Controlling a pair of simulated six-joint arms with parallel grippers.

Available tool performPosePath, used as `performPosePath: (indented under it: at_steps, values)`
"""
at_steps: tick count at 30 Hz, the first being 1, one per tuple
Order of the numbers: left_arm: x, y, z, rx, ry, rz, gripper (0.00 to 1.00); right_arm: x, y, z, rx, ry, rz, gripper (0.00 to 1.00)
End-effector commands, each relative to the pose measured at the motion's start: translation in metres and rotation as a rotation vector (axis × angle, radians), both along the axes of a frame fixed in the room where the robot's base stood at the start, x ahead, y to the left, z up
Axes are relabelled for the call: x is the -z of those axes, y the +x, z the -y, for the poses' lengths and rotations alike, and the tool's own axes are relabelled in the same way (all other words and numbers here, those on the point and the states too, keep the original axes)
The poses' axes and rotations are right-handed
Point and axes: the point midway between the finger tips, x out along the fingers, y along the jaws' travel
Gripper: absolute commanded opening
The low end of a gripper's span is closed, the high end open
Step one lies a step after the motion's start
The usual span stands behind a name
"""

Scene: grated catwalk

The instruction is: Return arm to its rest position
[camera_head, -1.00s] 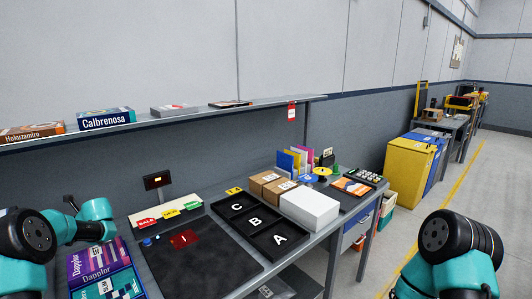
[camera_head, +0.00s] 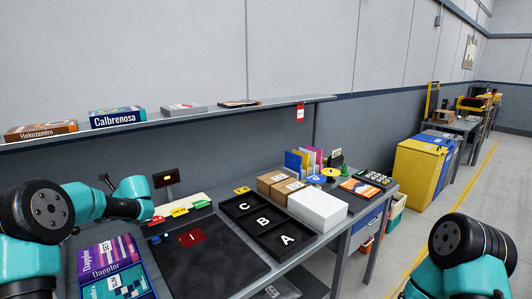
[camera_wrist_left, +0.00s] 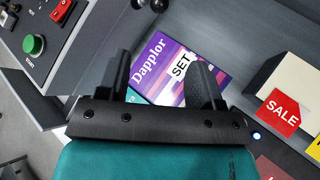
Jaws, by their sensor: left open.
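My left arm (camera_head: 95,202) reaches in from the left in the head view, above the bench's left end. Its gripper is not clearly seen there. In the left wrist view my left gripper (camera_wrist_left: 166,85) is open, with its two dark fingers apart and nothing held. A purple Dapplor box (camera_wrist_left: 180,62) shows beyond and between the fingers, and I cannot tell the distance. The Dapplor boxes (camera_head: 110,262) lie at the bench's left end in the head view. My right arm (camera_head: 465,250) is at the lower right, and its gripper is out of frame.
A dark mat (camera_head: 225,255) and a black tray (camera_head: 262,246) marked A, B, C lie mid-bench. A shelf (camera_head: 250,107) runs above. A panel with a green button (camera_wrist_left: 34,44) shows in the left wrist view.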

Motion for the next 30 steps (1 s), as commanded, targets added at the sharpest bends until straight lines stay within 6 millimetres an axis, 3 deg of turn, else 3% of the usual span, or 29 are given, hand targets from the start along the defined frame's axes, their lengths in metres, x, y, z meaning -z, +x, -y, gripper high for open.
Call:
performPosePath:
  at_steps: [30]
  values:
    - [0.084,-0.002,-0.128,-0.004,0.001,-0.001,0.60,0.000,0.000,0.000,0.000,0.000,0.000,0.43]
